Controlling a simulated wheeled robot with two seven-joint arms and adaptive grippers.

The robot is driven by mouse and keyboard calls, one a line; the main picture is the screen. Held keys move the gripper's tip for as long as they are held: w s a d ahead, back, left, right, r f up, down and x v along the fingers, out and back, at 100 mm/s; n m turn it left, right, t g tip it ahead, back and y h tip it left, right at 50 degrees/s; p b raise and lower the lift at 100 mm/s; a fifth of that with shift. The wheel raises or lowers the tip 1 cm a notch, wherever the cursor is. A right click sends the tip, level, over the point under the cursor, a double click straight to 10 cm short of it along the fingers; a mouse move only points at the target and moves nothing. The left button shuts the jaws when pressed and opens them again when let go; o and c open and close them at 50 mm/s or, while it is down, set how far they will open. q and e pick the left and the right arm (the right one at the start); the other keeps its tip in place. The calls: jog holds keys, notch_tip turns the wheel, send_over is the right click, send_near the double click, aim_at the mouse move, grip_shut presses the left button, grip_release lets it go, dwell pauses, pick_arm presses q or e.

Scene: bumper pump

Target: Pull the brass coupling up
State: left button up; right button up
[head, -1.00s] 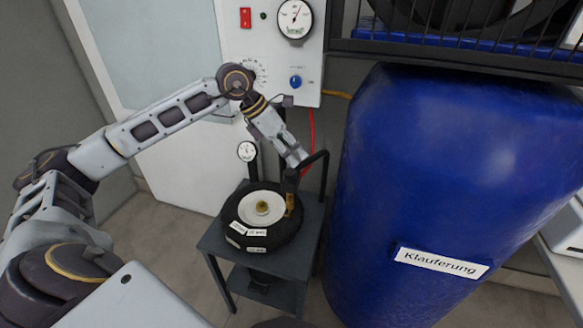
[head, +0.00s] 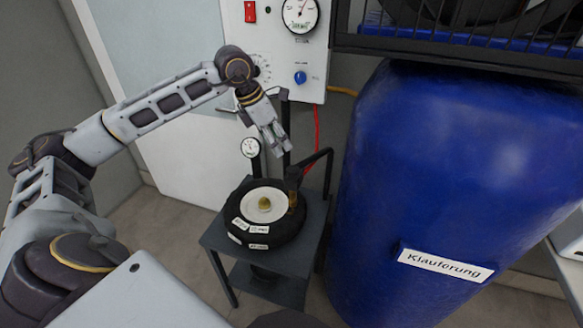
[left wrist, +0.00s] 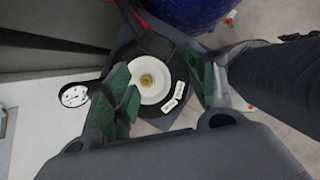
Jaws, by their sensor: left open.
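In the head view, a small brass piece (head: 264,204) stands at the middle of the white disc (head: 252,213) on a black tyre-like ring (head: 238,225). An upright brass piece (head: 293,200) stands at the ring's right edge, under the dark bent arm; I cannot tell which is the coupling. My left gripper (head: 274,140) is open and empty, above and behind the ring, apart from both pieces. In the left wrist view its green fingers (left wrist: 165,82) are spread, with the central brass piece (left wrist: 147,80) seen between them. My right gripper is not in view.
The ring sits on a dark stand (head: 220,236). A gauge (head: 250,147) and the dark bent arm (head: 322,158) rise beside it. A large blue tank (head: 440,170) is close on the right. A white control panel (head: 270,55) is behind.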

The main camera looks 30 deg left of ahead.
aim_at(293, 169)
pick_arm(q)
jog(key=p+x, duration=0.1)
jog(key=x, duration=0.9)
jog(key=shift+d+f, duration=0.1)
jog(key=shift+f, duration=0.25)
jog(key=shift+w+d+f, duration=0.1)
jog(key=shift+w+f, duration=0.15)
jog(key=shift+f, duration=0.35)
jog(key=shift+w+f, duration=0.1)
jog(key=shift+f, duration=0.15)
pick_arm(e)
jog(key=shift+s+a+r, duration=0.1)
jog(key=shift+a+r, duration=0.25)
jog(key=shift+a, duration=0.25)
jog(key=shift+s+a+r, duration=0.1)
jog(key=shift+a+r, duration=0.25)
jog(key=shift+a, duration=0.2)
pick_arm(q)
grip_shut()
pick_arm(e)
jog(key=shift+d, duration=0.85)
